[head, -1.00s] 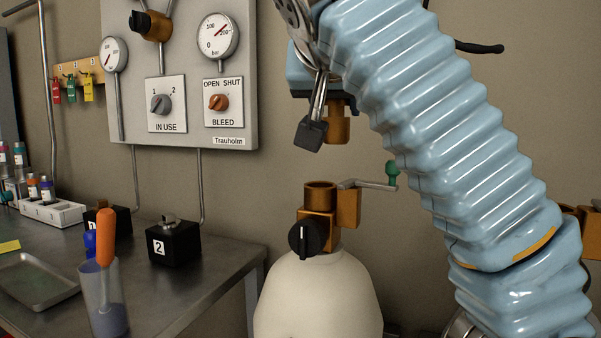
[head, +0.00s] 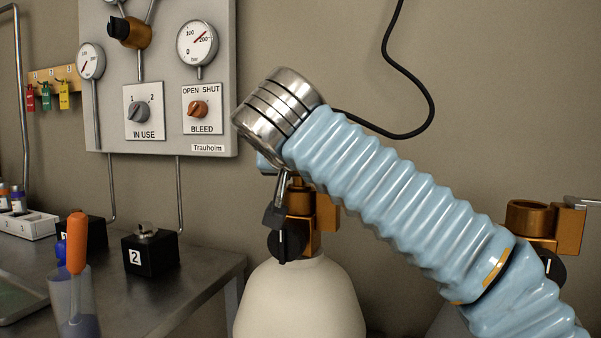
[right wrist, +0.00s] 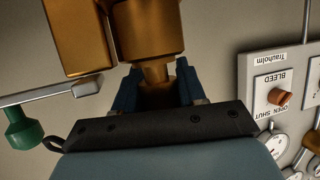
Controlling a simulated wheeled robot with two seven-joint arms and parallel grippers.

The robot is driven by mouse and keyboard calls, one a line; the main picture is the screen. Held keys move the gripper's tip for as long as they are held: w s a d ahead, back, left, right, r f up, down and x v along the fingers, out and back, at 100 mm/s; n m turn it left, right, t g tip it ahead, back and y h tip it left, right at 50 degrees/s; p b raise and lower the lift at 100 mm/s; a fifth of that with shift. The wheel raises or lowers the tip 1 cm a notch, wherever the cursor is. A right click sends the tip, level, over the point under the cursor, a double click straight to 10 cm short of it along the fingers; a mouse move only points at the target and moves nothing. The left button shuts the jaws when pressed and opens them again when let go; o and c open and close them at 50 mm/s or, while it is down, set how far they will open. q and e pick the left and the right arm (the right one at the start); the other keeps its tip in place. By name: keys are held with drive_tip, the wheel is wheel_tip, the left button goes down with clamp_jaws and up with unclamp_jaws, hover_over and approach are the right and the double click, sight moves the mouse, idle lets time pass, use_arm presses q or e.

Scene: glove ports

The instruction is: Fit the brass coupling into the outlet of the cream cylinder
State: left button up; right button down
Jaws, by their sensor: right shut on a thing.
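The cream cylinder (head: 300,300) stands at the lower middle of the head view, with a brass valve (head: 327,212) and black knob (head: 284,246) on top. My right gripper (right wrist: 157,88) is shut on the narrow stem of the brass coupling (right wrist: 155,72). In the right wrist view the stem meets the wide brass body of the valve's outlet (right wrist: 150,25); I cannot tell how deep it sits. In the head view my right wrist hides most of the coupling and outlet. A lever with a green knob (right wrist: 20,128) lies left in the wrist view. My left gripper is out of view.
A second brass valve (head: 530,215) stands at the right behind my sleeved arm. The gauge panel (head: 215,60) is on the wall at left. A metal bench (head: 190,290) holds black block 2 (head: 150,252) and a beaker (head: 75,305). A black hose (head: 425,100) hangs at the back.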

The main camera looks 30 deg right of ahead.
drive_tip(key=shift+f, duration=0.2)
drive_tip(key=c, duration=0.6)
unclamp_jaws()
drive_tip(key=shift+c, duration=0.2)
drive_tip(key=shift+r, duration=0.2)
drive_tip(key=shift+s+a+r, duration=0.15)
drive_tip(key=shift+s+a, duration=0.05)
drive_tip(key=p+v, duration=0.1)
drive_tip(key=v, duration=1)
drive_tip(key=shift+s, duration=0.2)
drive_tip(key=shift+a, duration=0.1)
